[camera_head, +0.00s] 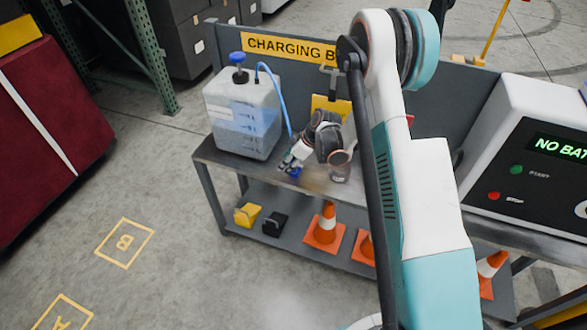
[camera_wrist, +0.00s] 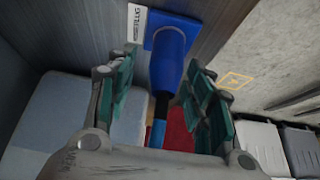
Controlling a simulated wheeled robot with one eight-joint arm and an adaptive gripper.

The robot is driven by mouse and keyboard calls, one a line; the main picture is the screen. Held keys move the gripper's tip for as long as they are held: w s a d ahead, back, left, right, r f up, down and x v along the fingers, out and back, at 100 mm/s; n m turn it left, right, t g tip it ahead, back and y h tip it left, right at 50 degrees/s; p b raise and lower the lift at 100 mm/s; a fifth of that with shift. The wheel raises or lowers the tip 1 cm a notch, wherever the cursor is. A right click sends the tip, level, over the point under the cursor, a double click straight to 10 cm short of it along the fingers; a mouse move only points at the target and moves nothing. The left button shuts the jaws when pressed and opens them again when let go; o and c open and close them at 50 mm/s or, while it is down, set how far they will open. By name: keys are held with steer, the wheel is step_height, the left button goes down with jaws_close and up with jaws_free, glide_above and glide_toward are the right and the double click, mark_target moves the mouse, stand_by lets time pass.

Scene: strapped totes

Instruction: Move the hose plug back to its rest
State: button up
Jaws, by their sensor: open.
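The blue hose plug (camera_wrist: 168,62) shows in the wrist view as a blue cylinder at a blue square plate (camera_wrist: 152,32), beside a small white label. Whether it is fully seated there cannot be told. My gripper (camera_wrist: 161,72) is open, with one green-padded finger on each side of the plug and visible gaps. In the head view my gripper (camera_head: 290,164) is low over the bench's front edge, with a bit of blue at its fingertips. The blue hose (camera_head: 278,90) runs from the tank (camera_head: 243,118) down toward the gripper, which hides its end.
The grey bench (camera_head: 230,168) carries the tank at left and a charger box (camera_head: 530,150) at right. Orange cones (camera_head: 327,225) and small yellow and black items stand on its lower shelf. A red tote (camera_head: 50,120) is at far left. The floor in front is clear.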

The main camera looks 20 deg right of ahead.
steer(key=shift+r, duration=0.1)
jaws_close()
stand_by(0.3)
step_height(320, 180, up, 20)
steer(key=p, duration=0.7)
step_height(320, 180, down, 13)
steer(key=b, duration=0.4)
